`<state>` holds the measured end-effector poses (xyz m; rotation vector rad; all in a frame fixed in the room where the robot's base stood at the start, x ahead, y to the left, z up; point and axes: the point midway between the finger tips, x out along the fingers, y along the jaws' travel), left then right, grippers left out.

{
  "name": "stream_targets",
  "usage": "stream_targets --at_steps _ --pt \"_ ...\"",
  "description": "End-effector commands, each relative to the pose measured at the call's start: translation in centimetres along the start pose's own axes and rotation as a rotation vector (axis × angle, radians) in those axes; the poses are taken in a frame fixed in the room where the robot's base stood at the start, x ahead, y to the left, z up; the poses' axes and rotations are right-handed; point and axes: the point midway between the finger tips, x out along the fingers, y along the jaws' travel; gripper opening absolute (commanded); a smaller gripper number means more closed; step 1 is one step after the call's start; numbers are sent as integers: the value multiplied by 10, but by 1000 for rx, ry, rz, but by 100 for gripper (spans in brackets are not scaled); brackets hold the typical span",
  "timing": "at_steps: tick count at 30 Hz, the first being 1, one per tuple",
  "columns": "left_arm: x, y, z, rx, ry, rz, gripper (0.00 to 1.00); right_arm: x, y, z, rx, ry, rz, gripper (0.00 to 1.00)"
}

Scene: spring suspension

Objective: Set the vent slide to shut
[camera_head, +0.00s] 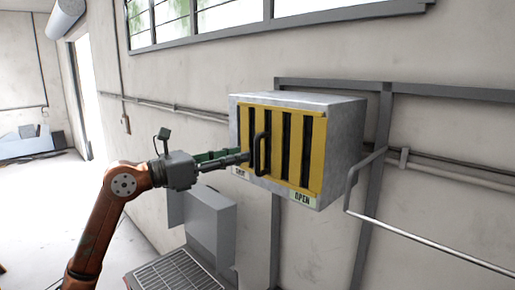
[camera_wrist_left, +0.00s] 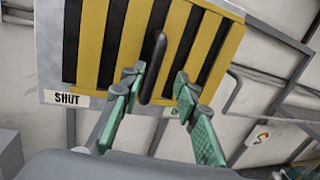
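The vent is a grey metal box (camera_head: 345,140) on the wall with a yellow barred slide (camera_head: 314,150) on its front; dark gaps show between the bars. A dark upright handle (camera_head: 261,153) stands out from the slide, left of its middle. An OPEN label (camera_head: 303,199) is at the lower right and a SHUT label (camera_wrist_left: 68,98) at the lower left. My left gripper (camera_head: 242,156) is in front of the handle. In the left wrist view its green-padded fingers (camera_wrist_left: 158,80) are apart, one each side of the handle (camera_wrist_left: 153,70); contact is unclear. My right gripper is out of view.
A grey cabinet (camera_head: 209,222) and a metal grating (camera_head: 172,274) are below the vent. A bent metal rail (camera_head: 430,243) runs along the wall to the right. Pipes cross the wall behind. The floor at the left is open.

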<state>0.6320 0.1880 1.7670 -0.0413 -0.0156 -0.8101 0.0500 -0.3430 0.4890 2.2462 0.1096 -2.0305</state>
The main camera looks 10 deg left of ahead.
Motion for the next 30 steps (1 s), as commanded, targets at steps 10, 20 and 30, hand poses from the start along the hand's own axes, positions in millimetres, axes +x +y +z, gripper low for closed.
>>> stream_targets --at_steps 10,20,30 --pt "27 5 8 28 31 27 29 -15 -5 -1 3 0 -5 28" --pt "68 7 6 28 30 28 29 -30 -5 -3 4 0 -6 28" --pt "72 7 4 29 30 28 29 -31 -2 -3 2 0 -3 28"
